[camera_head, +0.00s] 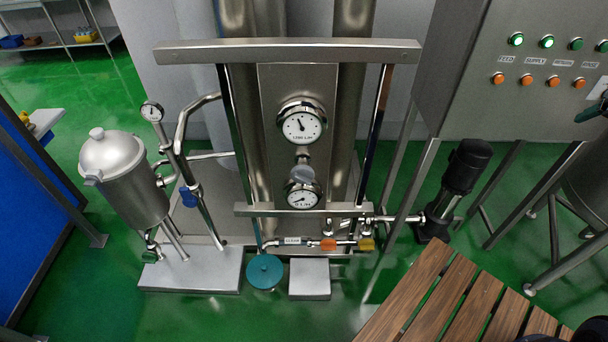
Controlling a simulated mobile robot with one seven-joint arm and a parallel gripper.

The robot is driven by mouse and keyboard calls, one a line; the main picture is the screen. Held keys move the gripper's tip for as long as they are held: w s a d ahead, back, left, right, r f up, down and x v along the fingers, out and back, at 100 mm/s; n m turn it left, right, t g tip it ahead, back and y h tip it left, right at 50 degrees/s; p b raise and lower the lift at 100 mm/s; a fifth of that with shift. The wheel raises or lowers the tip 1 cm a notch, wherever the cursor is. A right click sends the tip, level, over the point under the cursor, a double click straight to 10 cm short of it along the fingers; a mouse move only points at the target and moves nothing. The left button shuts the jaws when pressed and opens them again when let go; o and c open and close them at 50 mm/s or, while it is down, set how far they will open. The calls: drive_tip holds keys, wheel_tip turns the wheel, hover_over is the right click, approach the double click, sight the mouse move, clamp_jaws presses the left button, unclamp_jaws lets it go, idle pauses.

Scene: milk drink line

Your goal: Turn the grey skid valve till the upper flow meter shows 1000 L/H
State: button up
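The upper flow meter (302,125) is a round white dial on the steel skid panel. Its needle points up and slightly left. The small figure under it looks like about 1200 L/H, but its digits are blurred. The grey valve (303,174) sits on the pipe just below this dial, above the lower flow meter (302,197). The lower needle points left and down; its figure is too small to read surely. No gripper fingers show. Dark shapes cut off at the bottom right corner may be part of my arm.
A steel bar (290,52) crosses above the dials and a lower bar (270,210) crosses beside the lower dial. A wooden slatted bench (415,290) stands at the front right. A control cabinet (460,100) is at right, a filter vessel (125,180) at left.

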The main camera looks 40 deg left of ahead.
drive_tip(key=a+f+n+y, duration=0.15)
drive_tip(key=a+f, duration=0.35)
drive_tip(key=a, duration=1)
drive_tip(key=a+f+y, duration=0.3)
drive_tip(key=a+f, duration=0.2)
drive_tip(key=a, duration=1.1)
drive_tip(key=s+a+f+y, duration=0.1)
drive_tip(key=s+a+f, duration=0.4)
drive_tip(key=a, duration=0.2)
drive_tip(key=s+a+f+y, duration=0.2)
drive_tip(key=s+a+f, duration=0.35)
drive_tip(key=a, duration=0.25)
drive_tip(key=m+t+y, duration=0.2)
drive_tip(key=t, duration=0.4)
approach(303, 181)
drive_tip(key=x, duration=1.2)
drive_tip(key=shift+w+a, duration=0.3)
drive_tip(key=c, duration=0.7)
